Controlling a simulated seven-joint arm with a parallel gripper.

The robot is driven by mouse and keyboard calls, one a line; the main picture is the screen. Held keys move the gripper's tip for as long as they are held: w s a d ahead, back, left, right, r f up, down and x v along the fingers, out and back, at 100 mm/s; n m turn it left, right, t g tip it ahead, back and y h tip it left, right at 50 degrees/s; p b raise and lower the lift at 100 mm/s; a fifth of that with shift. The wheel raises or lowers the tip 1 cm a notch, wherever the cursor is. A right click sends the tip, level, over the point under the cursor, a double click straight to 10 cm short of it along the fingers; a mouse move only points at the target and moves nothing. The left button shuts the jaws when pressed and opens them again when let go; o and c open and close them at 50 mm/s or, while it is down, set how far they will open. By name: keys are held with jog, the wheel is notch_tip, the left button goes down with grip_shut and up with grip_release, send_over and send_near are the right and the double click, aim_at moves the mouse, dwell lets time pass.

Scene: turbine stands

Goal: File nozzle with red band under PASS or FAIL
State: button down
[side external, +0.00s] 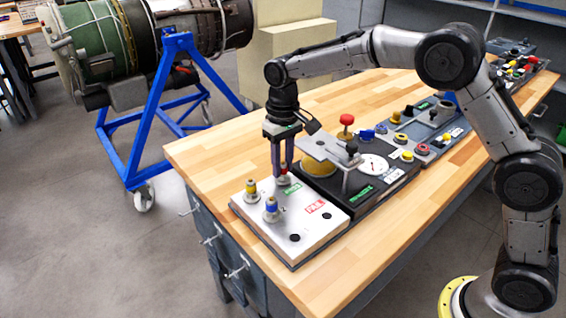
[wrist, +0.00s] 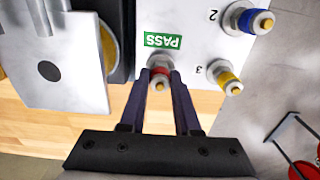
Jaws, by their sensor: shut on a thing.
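The nozzle with the red band (side external: 283,176) is between the fingers of my gripper (side external: 282,165), low at the back of the white board (side external: 264,222). In the wrist view the red-banded nozzle (wrist: 160,75) shows between my gripper's fingertips (wrist: 161,80), which are shut on it. It stands roughly upright, close beside the green PASS label (wrist: 163,41). Whether its base is seated in a hole is hidden. The PASS label (side external: 292,190) and the red FAIL label (side external: 315,206) are on the board's right half.
A yellow-banded nozzle (side external: 251,192) and a blue-banded nozzle (side external: 271,210) stand on the board's left side. Dark round holes (side external: 295,237) show near its front. A black fixture with a grey bracket (side external: 330,150) and a dial (side external: 374,164) adjoins it at right.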

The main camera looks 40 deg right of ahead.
aim_at(283, 163)
jog(key=shift+s+f, duration=0.15)
jog(key=shift+f, duration=0.4)
jog(key=c, duration=0.8)
grip_release()
jog(key=o, duration=0.4)
jog(key=shift+r, duration=0.2)
jog(key=shift+r, duration=3.6)
jog(key=shift+d, duration=0.1)
